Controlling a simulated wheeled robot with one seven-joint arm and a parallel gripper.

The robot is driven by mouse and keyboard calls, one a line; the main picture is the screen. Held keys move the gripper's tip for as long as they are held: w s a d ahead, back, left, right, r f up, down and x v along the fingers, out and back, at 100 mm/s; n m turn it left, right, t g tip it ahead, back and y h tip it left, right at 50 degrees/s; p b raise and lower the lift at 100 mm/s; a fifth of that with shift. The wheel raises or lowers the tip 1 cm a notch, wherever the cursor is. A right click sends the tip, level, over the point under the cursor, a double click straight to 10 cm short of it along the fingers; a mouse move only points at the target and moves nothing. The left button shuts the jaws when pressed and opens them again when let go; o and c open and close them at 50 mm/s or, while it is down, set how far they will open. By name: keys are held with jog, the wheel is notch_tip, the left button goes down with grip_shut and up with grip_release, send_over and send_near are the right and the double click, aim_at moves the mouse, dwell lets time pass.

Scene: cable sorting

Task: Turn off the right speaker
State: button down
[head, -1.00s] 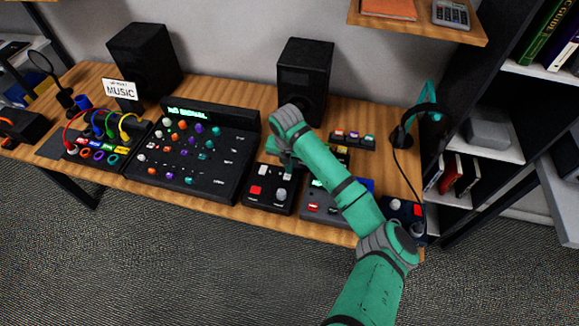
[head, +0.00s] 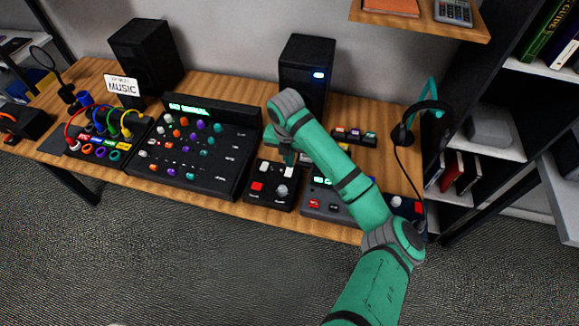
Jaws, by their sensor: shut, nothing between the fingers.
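The right speaker (head: 306,62) is a black box upright at the back of the desk. A small blue-white light (head: 318,75) glows on its front. The left speaker (head: 143,56) is black, with no light showing. A small black control box (head: 270,202) at the front of the desk has a red button, a grey knob and two pale switches, a left one (head: 264,167) and a right one (head: 289,171). My gripper (head: 290,160) is shut and empty, pointing down at the right switch. My wrist partly hides it; I cannot tell whether it touches.
A large mixer (head: 205,180) with many knobs stands left of the box. A grey device (head: 318,207) with a red button is close on the right, partly under my arm. Headphones (head: 405,130) hang on a stand at the right edge. A shelf (head: 430,25) juts out above.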

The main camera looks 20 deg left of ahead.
notch_tip(320, 180, up, 8)
jog(key=s, duration=0.1)
jog(key=shift+a+r, duration=0.15)
jog(key=shift+r, duration=0.1)
jog(key=shift+w+a+r, duration=0.15)
jog(key=shift+w+a, duration=0.05)
jog(key=shift+w, duration=0.55)
